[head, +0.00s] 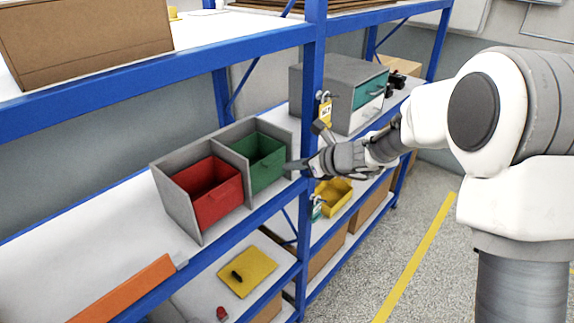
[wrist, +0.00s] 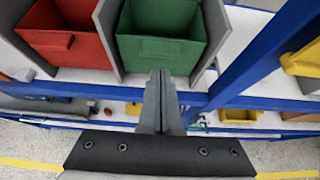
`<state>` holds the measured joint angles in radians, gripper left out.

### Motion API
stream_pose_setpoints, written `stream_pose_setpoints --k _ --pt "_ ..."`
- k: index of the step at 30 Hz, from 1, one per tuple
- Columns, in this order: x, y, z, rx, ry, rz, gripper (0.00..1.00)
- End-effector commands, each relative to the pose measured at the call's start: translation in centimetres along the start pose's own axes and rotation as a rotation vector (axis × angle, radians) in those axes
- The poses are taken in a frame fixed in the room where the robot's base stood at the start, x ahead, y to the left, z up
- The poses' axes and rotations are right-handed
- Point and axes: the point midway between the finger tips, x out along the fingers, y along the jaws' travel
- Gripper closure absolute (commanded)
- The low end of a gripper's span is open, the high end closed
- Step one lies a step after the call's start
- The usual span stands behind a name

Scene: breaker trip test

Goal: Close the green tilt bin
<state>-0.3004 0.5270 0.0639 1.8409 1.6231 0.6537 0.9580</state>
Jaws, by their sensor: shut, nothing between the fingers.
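The green tilt bin (head: 266,158) sits in the right half of a grey two-bin housing (head: 176,208) on the blue shelf. It is tilted outward and its open top shows. In the wrist view the green bin (wrist: 160,52) is at the top centre, with a small handle on its front. My gripper (head: 291,165) is shut and empty, just right of the green bin's front in the head view. In the wrist view its closed fingertips (wrist: 160,76) point at the lower front of the bin. I cannot tell whether they touch it.
The red bin (head: 212,190) beside it is also tilted open. A blue shelf post (head: 313,75) stands close to my gripper on the right. A grey drawer unit (head: 340,80) is beyond it. A yellow bin (head: 335,197) is on a lower shelf.

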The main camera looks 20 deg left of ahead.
Motion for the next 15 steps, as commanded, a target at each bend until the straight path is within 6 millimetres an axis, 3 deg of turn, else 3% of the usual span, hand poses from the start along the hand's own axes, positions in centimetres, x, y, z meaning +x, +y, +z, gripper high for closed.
stream_pose_setpoints --k 3,9,15 --pt "-0.7 -0.5 -0.3 0.000 -0.001 0.000 1.00" --pt "-5.2 -0.4 1.0 -0.003 -0.004 -0.002 1.00" --pt "-8.5 -0.4 1.7 -0.002 -0.001 -0.001 1.00"
